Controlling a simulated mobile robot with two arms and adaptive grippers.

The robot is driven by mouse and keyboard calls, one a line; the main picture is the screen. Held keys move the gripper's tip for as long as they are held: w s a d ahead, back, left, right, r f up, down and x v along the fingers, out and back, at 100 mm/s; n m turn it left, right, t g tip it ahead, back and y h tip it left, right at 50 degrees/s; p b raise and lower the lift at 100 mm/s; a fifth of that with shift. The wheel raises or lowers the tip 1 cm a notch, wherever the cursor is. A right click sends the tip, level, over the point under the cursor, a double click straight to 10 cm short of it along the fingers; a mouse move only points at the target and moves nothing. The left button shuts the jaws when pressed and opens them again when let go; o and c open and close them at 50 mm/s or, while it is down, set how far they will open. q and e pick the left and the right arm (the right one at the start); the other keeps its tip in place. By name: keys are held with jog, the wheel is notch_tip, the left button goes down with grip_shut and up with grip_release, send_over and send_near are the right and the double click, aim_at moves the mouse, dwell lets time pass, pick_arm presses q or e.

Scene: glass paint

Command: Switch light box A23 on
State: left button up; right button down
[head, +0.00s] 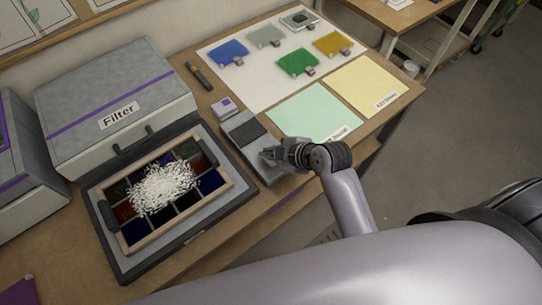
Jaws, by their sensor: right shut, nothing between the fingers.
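No label that I can read for certain as light box A23 shows in the head view. A flat grey device (236,121) with a dark panel lies on the bench, right of the framed tray. My right gripper (268,155) is shut and empty, over the near end of this device. It hides part of that end, and I cannot tell whether it touches. No lit surface or switch is clear to see. My left gripper is not in view.
A grey box marked Filter (75,105) stands behind a dark tray (113,241) holding coloured panes under white grains (163,186). Green (310,112) and yellow (368,84) sheets lie right, below several coloured tagged pieces. The bench's front edge runs below my gripper.

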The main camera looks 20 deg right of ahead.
jog(key=shift+f, duration=0.15)
jog(key=shift+f, duration=0.55)
dwell(0.6)
jog(key=shift+r+p, duration=0.7)
notch_tip(320, 180, up, 6)
jog(key=p, duration=0.6)
